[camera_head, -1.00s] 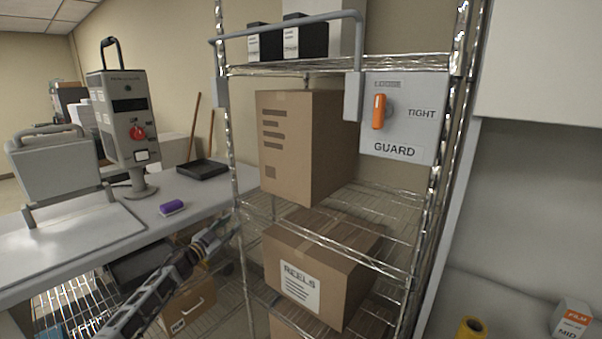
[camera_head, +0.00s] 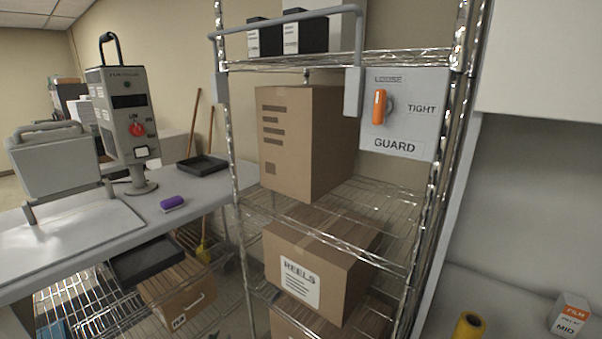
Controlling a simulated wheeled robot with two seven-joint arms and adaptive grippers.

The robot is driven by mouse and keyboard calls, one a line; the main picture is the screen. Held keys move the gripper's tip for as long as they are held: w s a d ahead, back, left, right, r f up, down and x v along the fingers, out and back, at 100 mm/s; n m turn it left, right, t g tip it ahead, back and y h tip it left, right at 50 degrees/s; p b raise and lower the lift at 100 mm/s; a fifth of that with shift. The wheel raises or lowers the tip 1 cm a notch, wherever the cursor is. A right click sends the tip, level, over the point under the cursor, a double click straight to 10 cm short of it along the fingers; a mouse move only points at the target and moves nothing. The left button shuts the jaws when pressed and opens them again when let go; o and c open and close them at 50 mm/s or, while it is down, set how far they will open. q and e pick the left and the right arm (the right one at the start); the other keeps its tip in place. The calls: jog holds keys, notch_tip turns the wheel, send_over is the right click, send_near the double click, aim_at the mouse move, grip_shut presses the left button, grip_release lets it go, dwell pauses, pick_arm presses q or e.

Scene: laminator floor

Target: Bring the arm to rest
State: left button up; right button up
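Neither of my grippers shows in the head view now, and no arm is clearly in the picture. The grey guard panel (camera_head: 410,112) is on the right side of the wire shelf rack. Its orange knob (camera_head: 379,106) stands upright between the LOOSE and TIGHT labels. The control unit (camera_head: 118,115) with a red knob (camera_head: 136,129) stands on the bench at left. A flat grey press (camera_head: 55,160) with a raised lid is in front of it on the bench.
The wire rack (camera_head: 340,232) holds a tall carton (camera_head: 300,140) and a REELS carton (camera_head: 305,268). A purple block (camera_head: 172,202) and a black tray (camera_head: 202,165) lie on the bench (camera_head: 100,240). A yellow roll (camera_head: 470,326) and a film box (camera_head: 569,314) are at lower right.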

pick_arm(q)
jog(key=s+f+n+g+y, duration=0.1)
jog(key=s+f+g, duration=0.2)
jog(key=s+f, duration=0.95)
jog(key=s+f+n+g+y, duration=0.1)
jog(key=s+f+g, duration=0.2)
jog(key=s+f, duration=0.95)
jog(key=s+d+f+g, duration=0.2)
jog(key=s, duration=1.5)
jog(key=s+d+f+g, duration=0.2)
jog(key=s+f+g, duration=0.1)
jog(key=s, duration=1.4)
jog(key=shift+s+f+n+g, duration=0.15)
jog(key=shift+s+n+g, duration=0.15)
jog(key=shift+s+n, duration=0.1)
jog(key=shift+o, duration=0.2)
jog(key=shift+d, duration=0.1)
